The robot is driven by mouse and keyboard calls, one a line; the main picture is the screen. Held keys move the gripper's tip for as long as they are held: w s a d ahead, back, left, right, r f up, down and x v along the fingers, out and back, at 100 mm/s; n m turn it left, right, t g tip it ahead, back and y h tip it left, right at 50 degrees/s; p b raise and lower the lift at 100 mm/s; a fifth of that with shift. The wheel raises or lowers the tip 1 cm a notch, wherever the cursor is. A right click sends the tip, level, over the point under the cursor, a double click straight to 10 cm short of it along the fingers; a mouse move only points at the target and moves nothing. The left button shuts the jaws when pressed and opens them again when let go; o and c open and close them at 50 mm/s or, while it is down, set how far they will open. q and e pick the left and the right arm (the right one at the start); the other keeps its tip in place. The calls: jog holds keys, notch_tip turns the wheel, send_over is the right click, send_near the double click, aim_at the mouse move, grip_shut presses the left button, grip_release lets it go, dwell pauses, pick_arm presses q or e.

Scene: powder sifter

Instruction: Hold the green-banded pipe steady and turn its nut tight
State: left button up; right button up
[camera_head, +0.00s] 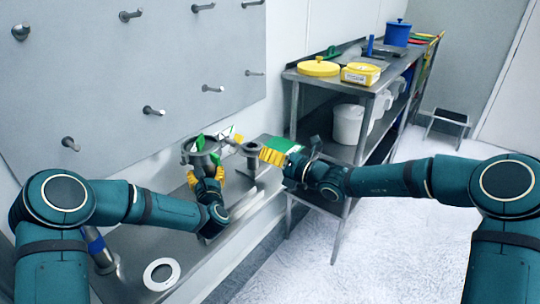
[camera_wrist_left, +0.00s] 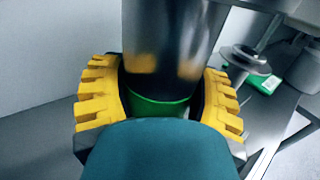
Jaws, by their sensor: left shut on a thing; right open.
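My left gripper (camera_head: 207,180) is at the metal fittings on the bench by the wall. In the left wrist view its yellow fingers (camera_wrist_left: 160,105) are shut on the grey metal pipe (camera_wrist_left: 165,45), one finger on each side. The pipe's green band (camera_wrist_left: 155,106) shows low between the fingers. In the head view a green patch (camera_head: 198,142) shows just above this gripper. My right gripper (camera_head: 271,156), with yellow fingers, is open to the right of the left one, beside a small flanged metal part (camera_head: 250,148). I cannot make out the nut clearly.
A white ring (camera_head: 161,274) and a blue-banded pipe (camera_head: 100,250) are on the near bench. A green-topped item (camera_head: 282,144) is behind my right gripper. A steel shelf rack (camera_head: 345,88) with yellow and blue containers stands behind it. The wall panel (camera_head: 120,65) has several pegs.

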pick_arm(q)
jog(key=o, duration=1.4)
jog(key=shift+c, duration=0.2)
